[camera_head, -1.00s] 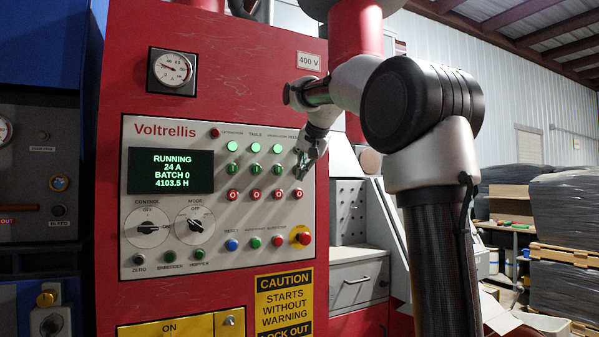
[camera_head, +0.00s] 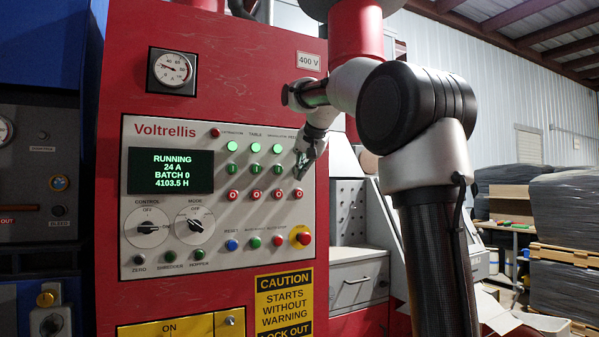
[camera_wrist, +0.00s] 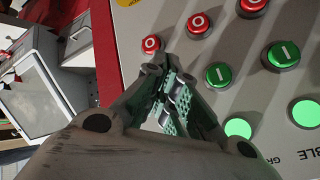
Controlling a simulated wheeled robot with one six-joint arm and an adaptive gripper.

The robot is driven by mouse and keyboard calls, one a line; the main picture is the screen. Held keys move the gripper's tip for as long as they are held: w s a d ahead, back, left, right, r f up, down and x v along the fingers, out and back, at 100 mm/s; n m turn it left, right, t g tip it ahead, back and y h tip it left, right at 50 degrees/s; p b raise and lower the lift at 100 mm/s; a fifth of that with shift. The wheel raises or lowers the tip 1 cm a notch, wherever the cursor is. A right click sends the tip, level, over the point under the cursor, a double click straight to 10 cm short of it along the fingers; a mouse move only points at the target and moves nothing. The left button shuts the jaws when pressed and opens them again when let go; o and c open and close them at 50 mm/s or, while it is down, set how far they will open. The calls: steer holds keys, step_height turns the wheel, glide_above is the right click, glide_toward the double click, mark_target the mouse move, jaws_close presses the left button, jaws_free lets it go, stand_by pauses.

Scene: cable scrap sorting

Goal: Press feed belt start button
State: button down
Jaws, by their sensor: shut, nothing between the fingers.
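The grey control panel (camera_head: 215,262) carries a row of green start buttons (camera_head: 254,169) above a row of red stop buttons (camera_head: 255,194). My gripper (camera_head: 301,176) is shut and empty at the rightmost column, under the partly covered FEED label (camera_head: 294,137). It hides that column's green start button in both views. In the wrist view the shut fingertips (camera_wrist: 168,78) lie between a red stop button (camera_wrist: 150,43) and the neighbouring green button (camera_wrist: 218,75). I cannot tell whether the fingertips touch the hidden button.
Three lit green lamps (camera_head: 255,148) sit above the visible start buttons. A red emergency button on yellow (camera_head: 302,236) is below the stop row. The display (camera_head: 171,171) reads RUNNING, 24 A. A grey drawer cabinet (camera_head: 358,283) stands right of the red machine.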

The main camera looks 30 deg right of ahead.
steer(key=shift+w, duration=0.4)
stand_by(0.3)
steer(key=shift+s, duration=0.85)
steer(key=s, duration=0.5)
stand_by(0.4)
stand_by(0.6)
